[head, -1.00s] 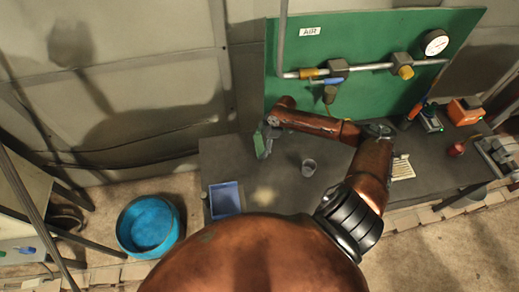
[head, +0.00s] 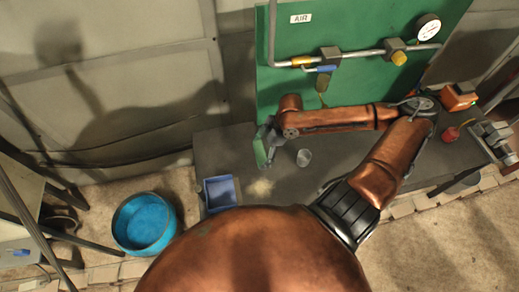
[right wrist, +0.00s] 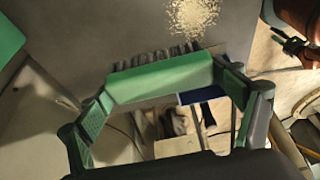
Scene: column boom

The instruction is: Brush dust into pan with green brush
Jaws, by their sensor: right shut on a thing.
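My right gripper (head: 266,150) is over the far left of the dark workbench, shut on the green brush (head: 260,146). In the right wrist view the brush (right wrist: 162,78) spans between the two fingers, with dark bristles along its far edge. A pale patch of dust (head: 261,187) lies on the bench nearer me than the brush. The dust (right wrist: 193,15) also shows at the top of the wrist view, apart from the bristles. The blue pan (head: 220,193) sits left of the dust at the bench's left edge.
A small grey cup (head: 304,157) stands just right of the brush. A green panel (head: 345,85) with a pipe and gauge rises behind the bench. A blue tub (head: 144,222) stands on the floor at left. A red round object (head: 450,134) is at the right.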

